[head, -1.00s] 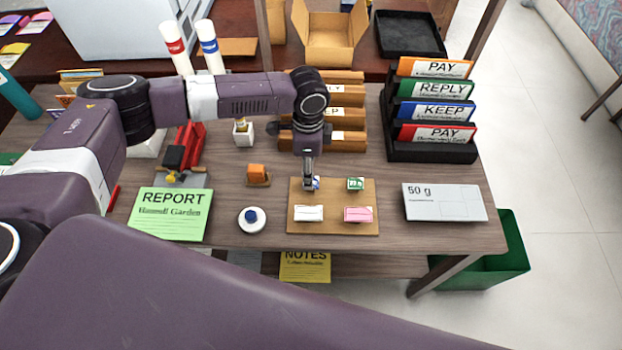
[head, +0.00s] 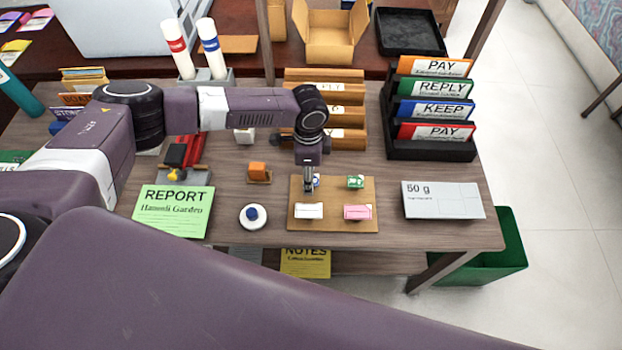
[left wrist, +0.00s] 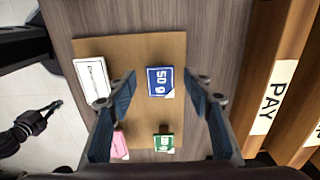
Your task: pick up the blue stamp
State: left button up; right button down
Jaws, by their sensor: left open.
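The blue stamp (left wrist: 160,82), marked 50 g, lies at the back left of a tan board (head: 334,196). In the head view only a sliver of this stamp (head: 317,180) shows beside my left gripper (head: 309,188). The left gripper is open, and in the left wrist view its two fingers (left wrist: 162,86) appear on either side of the stamp; contact and height are unclear. The board also holds a green stamp (head: 355,181), a white stamp (head: 309,210) and a pink stamp (head: 357,212). A dark jointed arm part, apparently my right gripper (left wrist: 42,112), shows over the floor.
A grey-white 50 g envelope (head: 443,200) lies right of the board. A round white dish (head: 243,220) with a blue top and a green REPORT card (head: 173,211) are to the left. Wooden racks (head: 345,141) and a black file holder (head: 430,152) stand behind.

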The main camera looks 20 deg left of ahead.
pick_arm(q)
jog(key=shift+c, duration=0.6)
jog(key=c, duration=0.7)
jog(key=shift+r, duration=0.1)
notch_tip(320, 180, up, 20)
jog(key=b, duration=0.3)
jog(key=shift+r, duration=0.15)
jog(key=shift+o, duration=0.7)
